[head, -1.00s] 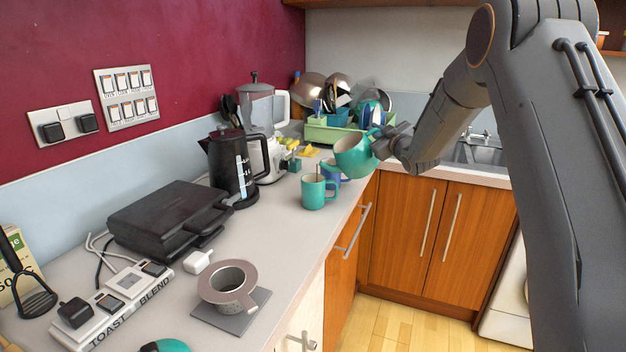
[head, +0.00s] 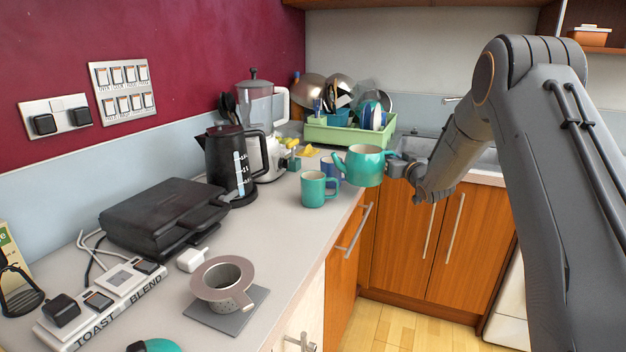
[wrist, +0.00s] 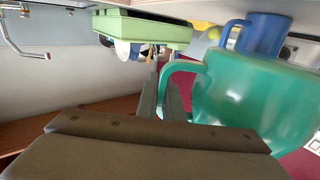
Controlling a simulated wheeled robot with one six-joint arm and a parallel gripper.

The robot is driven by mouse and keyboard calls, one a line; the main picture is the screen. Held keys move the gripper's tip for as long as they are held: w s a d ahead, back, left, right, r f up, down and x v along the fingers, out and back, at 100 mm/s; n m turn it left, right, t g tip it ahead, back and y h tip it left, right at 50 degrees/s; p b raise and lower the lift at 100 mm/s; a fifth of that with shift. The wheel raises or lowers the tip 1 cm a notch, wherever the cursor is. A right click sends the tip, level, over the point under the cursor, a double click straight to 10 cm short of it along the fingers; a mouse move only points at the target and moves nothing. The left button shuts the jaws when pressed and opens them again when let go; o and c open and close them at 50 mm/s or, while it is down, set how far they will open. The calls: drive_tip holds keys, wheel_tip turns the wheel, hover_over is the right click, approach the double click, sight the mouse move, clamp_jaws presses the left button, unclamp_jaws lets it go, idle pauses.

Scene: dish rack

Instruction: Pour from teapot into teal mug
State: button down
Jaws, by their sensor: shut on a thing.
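The teal teapot (head: 364,167) is in the air near the counter's front edge, close to level, with its spout to the left. My gripper (head: 401,168) is shut on its handle at the right. In the wrist view the green teapot body (wrist: 252,105) fills the right side, with its handle at the gripper fingers (wrist: 172,100). The teal mug (head: 314,190) stands upright on the counter, left of and lower than the teapot. Its handle points right. The spout tip is above and to the right of the mug in the head view. The inside of the teapot is hidden.
A blue mug (head: 331,170) stands behind the teal mug and shows in the wrist view (wrist: 264,35). A black kettle (head: 228,165), a blender (head: 262,125) and a green dish rack (head: 345,134) stand farther back. A strainer cup (head: 222,284) sits in the foreground.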

drive_tip(key=shift+r, duration=0.35)
wheel_tip(320, 180, up, 3)
drive_tip(key=shift+f+p, duration=0.15)
drive_tip(key=shift+p, duration=0.4)
drive_tip(key=shift+a, duration=0.1)
